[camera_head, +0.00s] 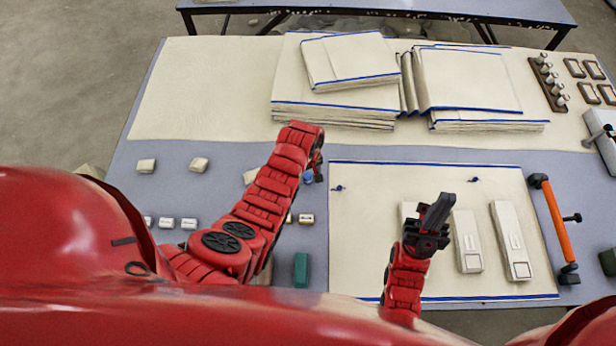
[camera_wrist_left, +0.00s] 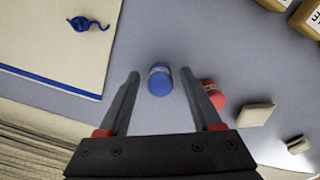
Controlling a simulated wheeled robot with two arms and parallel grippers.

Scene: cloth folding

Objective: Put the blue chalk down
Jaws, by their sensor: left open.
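The blue chalk (camera_wrist_left: 159,80) is a short blue cylinder with a pale band on the grey table. It sits between the tips of my open left gripper (camera_wrist_left: 160,85), with gaps to both fingers. In the head view the blue chalk (camera_head: 308,177) shows just below my left gripper (camera_head: 317,165), left of the cream cloth. My right gripper (camera_head: 437,212) is over the cloth's lower middle; its fingers look close together, but I cannot tell whether they are shut.
A red chalk (camera_wrist_left: 214,95) stands beside the right finger in the wrist view. A cream cloth (camera_head: 375,215) with blue edging holds long pale blocks (camera_head: 511,240). Folded cloths (camera_head: 335,115) are stacked behind. An orange-handled tool (camera_head: 556,222) lies at right. The table's left is partly clear.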

